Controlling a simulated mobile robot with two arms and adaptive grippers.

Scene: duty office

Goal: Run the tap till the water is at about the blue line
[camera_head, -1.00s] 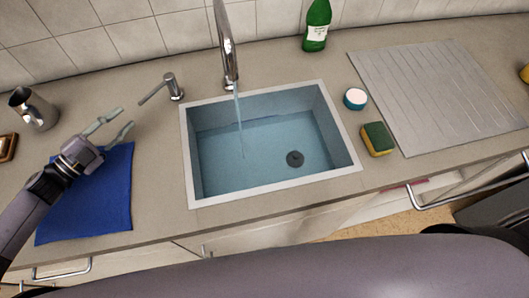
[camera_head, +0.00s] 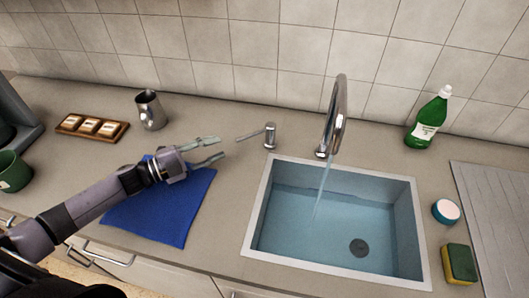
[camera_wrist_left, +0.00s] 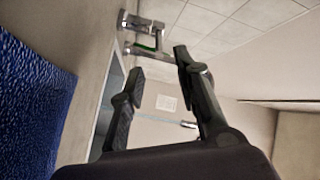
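The chrome tap (camera_head: 338,115) stands behind the sink, and a stream of water (camera_head: 322,190) runs from it. The sink (camera_head: 256,215) holds clear bluish water (camera_head: 310,235) partway up its walls; the drain shows through it. I cannot make out a blue line separate from the water's edge. The tap's lever (camera_head: 258,133) stands left of the tap and points left. My left gripper (camera_head: 216,150) is open and empty above the blue cloth, its tips just short of the lever's end. Its two spread fingers also show in the left wrist view (camera_wrist_left: 158,85). My right gripper is out of view.
A blue cloth (camera_head: 165,220) lies left of the sink. A metal jug (camera_head: 151,110), a wooden tray (camera_head: 68,123) and a green mug (camera_head: 12,172) stand farther left. A green bottle (camera_head: 427,120), a round scrubber (camera_head: 446,211), a sponge (camera_head: 459,263) and a drainboard (camera_head: 495,205) are at the right.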

